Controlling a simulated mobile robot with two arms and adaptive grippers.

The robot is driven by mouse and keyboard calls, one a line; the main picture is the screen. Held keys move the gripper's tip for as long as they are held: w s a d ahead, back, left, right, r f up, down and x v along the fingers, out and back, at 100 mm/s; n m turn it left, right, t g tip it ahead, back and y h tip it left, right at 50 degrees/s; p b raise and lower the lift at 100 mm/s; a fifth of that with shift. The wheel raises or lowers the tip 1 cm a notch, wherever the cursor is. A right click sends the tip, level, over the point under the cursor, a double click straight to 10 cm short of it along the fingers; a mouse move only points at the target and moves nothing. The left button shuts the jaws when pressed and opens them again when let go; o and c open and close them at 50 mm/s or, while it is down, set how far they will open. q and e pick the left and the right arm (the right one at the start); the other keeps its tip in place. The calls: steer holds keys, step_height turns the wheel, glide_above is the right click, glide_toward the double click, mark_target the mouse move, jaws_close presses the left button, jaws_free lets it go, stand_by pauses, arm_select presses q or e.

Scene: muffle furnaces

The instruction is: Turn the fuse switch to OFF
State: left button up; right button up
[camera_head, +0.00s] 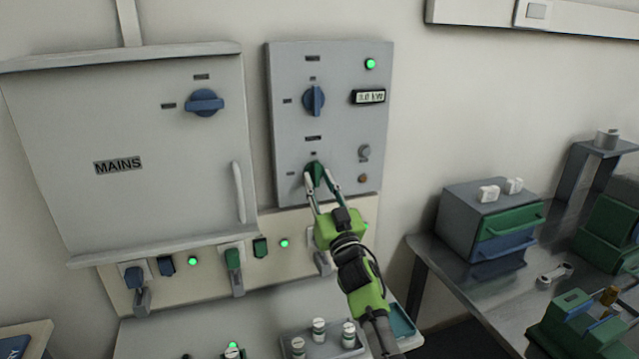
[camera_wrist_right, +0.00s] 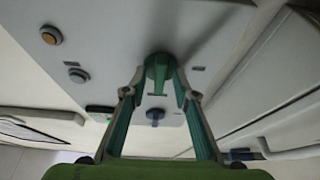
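A grey control panel (camera_head: 330,125) is on the wall. Its lower dial, a green rotary knob (camera_head: 315,171), has its grip roughly upright; small labels sit around it, too small to read. I cannot tell from lettering which knob is the fuse switch. My right gripper (camera_head: 319,178) reaches up to the green knob, with one finger on each side. In the right wrist view the green knob (camera_wrist_right: 158,70) lies between the spread fingertips (camera_wrist_right: 160,84); firm contact does not show. A blue rotary knob (camera_head: 313,100) sits above it. My left gripper is not in view.
A MAINS cabinet (camera_head: 120,150) with a blue knob (camera_head: 204,103) and handle stands left of the panel. The panel also has a lit display (camera_head: 368,97) and green lamp (camera_head: 370,64). Lever switches line the strip below. A drawer box (camera_head: 490,222) stands on the right bench.

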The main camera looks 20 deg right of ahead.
jaws_close()
